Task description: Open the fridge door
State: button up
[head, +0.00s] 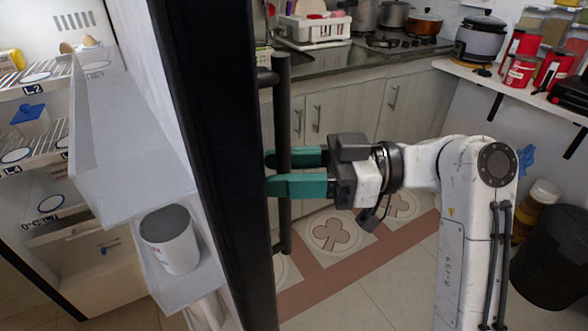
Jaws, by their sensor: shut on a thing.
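The fridge door (215,130) stands open, its dark edge running down the left-middle of the head view. Its inner side with white shelves faces left, and the lit fridge interior (50,130) shows beyond it. A dark vertical bar handle (283,110) is on the door's outer side. My gripper (278,172) has green fingers and reaches in from the right. The fingers are shut around the handle at about its middle height. The far finger is partly hidden behind the handle.
Kitchen cabinets (345,115) and a counter stand behind my arm. A shelf (510,88) with a rice cooker (480,40) and red canisters is at right. A black bin (552,262) stands at lower right. Tiled floor shows below.

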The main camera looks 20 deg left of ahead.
jog(key=shift+o, duration=0.6)
jog(key=shift+a, duration=0.1)
jog(key=shift+w+d, duration=0.1)
jog(key=shift+d, duration=0.2)
jog(key=v, duration=1)
jog(key=shift+d, duration=0.4)
jog(key=shift+w, duration=0.1)
